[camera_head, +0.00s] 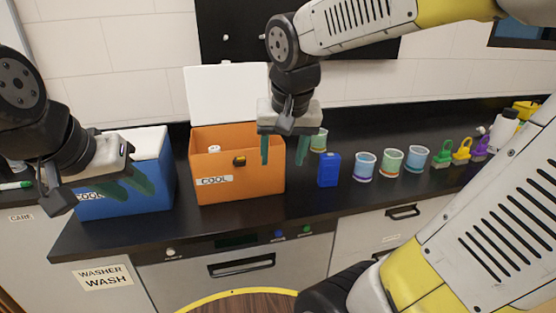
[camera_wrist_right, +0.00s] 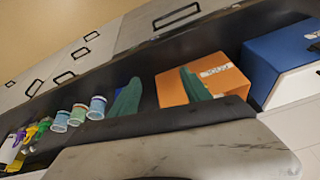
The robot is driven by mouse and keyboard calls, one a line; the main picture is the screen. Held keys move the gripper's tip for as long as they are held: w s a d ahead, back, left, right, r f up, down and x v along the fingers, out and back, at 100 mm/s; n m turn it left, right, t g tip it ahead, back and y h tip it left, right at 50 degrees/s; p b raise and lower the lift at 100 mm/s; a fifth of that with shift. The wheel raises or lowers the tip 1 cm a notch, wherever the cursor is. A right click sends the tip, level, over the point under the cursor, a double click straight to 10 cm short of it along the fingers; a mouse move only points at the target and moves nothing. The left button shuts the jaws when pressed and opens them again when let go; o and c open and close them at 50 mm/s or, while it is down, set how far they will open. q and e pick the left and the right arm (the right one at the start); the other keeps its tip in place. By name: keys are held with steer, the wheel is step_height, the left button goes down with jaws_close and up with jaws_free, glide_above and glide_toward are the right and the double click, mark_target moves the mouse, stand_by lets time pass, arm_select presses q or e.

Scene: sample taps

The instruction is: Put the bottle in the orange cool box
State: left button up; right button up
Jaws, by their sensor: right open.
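The orange cool box (camera_head: 239,177) stands on the dark counter with its white lid raised (camera_head: 228,95); its label reads COOL. A white, cap-like top (camera_head: 214,149) shows inside it; the rest is hidden by the front wall, so I cannot tell for sure that it is the bottle. My right gripper (camera_head: 284,150) is open and empty, above the box's right edge. In the right wrist view the box (camera_wrist_right: 180,88) lies behind one finger. My left gripper (camera_head: 126,188) looks open and empty, in front of the blue cool box.
The blue cool box (camera_head: 120,208) stands left of the orange one. A blue container (camera_head: 329,170) and several cups (camera_head: 391,163) stand to the right. Further right are coloured clip-like items (camera_head: 462,151) and a white bottle (camera_head: 503,127). The counter's front strip is clear.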

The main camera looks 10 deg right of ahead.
steer(key=s+n+t+y, duration=0.2)
steer(key=s, duration=0.4)
steer(key=shift+s+r, duration=0.2)
steer(key=shift+r, duration=0.15)
